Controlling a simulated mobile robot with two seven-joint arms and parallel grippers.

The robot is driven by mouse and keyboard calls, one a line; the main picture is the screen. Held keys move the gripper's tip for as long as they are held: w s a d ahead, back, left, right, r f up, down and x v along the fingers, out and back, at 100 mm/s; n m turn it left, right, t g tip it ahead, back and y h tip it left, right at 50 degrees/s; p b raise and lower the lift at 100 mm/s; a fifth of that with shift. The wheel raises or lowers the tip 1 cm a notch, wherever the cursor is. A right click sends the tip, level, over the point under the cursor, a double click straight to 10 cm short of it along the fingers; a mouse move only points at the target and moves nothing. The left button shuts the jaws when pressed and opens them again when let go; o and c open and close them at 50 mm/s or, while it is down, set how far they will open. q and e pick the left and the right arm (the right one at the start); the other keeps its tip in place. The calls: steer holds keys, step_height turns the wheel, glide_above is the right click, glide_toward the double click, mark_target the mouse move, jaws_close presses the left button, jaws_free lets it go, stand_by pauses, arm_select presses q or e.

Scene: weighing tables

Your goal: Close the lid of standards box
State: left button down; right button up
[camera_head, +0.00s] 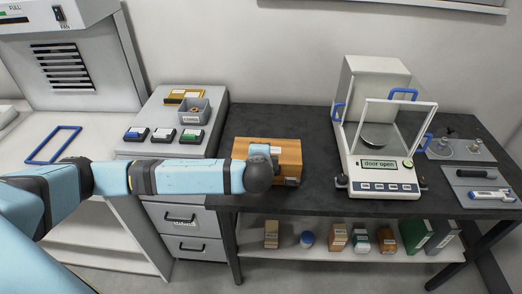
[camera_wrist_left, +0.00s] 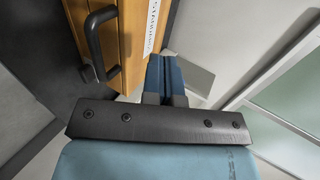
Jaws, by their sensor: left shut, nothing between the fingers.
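The standards box (camera_head: 282,147) is a wooden box near the left end of the dark table. My left arm and wrist cover much of its front. Its flat wooden top looks down on the box, though I cannot tell for sure whether it is fully shut. In the left wrist view the box's wooden face (camera_wrist_left: 130,22) shows a dark handle and a white printed label. My left gripper (camera_wrist_left: 165,65) is shut and empty, its blue fingers close beside this face. I cannot tell whether they touch it. My right gripper is not in view.
A balance (camera_head: 375,130) reading "door open" stands right of the box. A grey stand (camera_head: 160,112) with a small bin and coloured cases is to the left. Trays (camera_head: 480,190) lie at the far right. A lower shelf (camera_head: 340,252) holds several boxes and bottles.

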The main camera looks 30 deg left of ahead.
arm_select(q)
step_height(320, 180, down, 6)
steer(key=s+d+b, duration=0.1)
steer(key=s, duration=0.1)
steer(key=shift+s+r+t, duration=0.15)
steer(key=shift+t, duration=0.15)
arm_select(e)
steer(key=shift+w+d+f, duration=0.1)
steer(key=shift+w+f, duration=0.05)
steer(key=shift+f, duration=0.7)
